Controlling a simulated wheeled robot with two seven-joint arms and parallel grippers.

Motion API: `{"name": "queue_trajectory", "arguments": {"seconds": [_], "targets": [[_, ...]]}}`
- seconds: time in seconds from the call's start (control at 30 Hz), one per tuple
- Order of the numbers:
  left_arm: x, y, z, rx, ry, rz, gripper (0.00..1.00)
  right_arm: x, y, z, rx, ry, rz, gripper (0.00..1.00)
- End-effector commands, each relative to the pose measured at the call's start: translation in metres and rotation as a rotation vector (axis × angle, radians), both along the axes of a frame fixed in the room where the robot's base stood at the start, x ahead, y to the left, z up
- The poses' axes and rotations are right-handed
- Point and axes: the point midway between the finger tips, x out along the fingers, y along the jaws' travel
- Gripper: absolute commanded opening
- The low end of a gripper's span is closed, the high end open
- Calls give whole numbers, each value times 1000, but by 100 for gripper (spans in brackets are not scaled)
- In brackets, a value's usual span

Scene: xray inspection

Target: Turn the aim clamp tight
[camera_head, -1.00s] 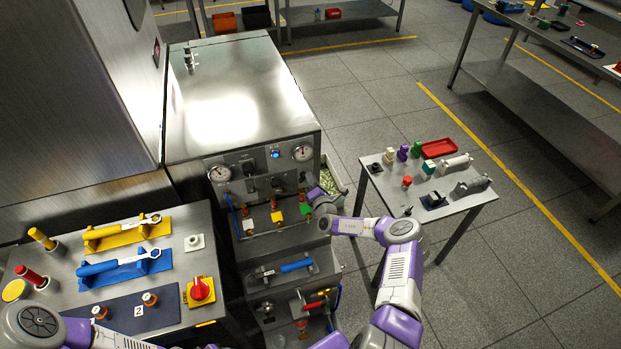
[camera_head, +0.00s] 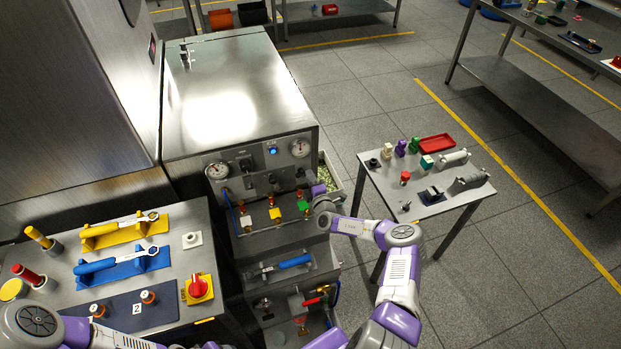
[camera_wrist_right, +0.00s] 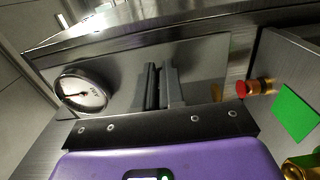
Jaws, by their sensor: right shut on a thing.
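My right gripper (camera_wrist_right: 165,85) is at the right side of the steel cabinet's front panel (camera_wrist_right: 205,70), below a round gauge in the head view. In the wrist view its two dark fingers are close together against the panel. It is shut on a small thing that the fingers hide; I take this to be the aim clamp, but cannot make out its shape. In the head view the purple gripper body (camera_head: 318,190) covers that spot. My left arm enters at the bottom left, and its gripper is out of view.
A white gauge (camera_wrist_right: 83,92) and a red-tipped brass fitting with a green tag (camera_wrist_right: 296,112) are close to the right gripper. Valves with white and yellow tags (camera_head: 275,213) line the panel. A small side table (camera_head: 440,205) with loose parts stands to the right.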

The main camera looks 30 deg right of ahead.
Motion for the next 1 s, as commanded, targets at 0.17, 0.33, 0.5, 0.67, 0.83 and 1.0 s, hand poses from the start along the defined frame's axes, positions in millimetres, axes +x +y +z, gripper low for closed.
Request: {"name": "queue_trajectory", "arguments": {"seconds": [0.17, 0.33, 0.5, 0.67, 0.83, 1.0], "targets": [[0, 0, 0, 0, 0, 0, 54, 0, 1, -1, 9, 0, 2, 0], [0, 0, 0, 0, 0, 0, 54, 0, 1, -1, 9, 1, 2, 0], [0, 0, 0, 0, 0, 0, 54, 0, 1, -1, 8, 0, 2, 25], [0, 0, 0, 0, 0, 0, 54, 0, 1, -1, 7, 0, 1, 34], [0, 0, 0, 0, 0, 0, 54, -1, 0, 0, 6, 0, 1, 34], [0, 0, 7, 0, 0, 0, 54, -14, 3, 1, 7, 0, 0, 34]]}}
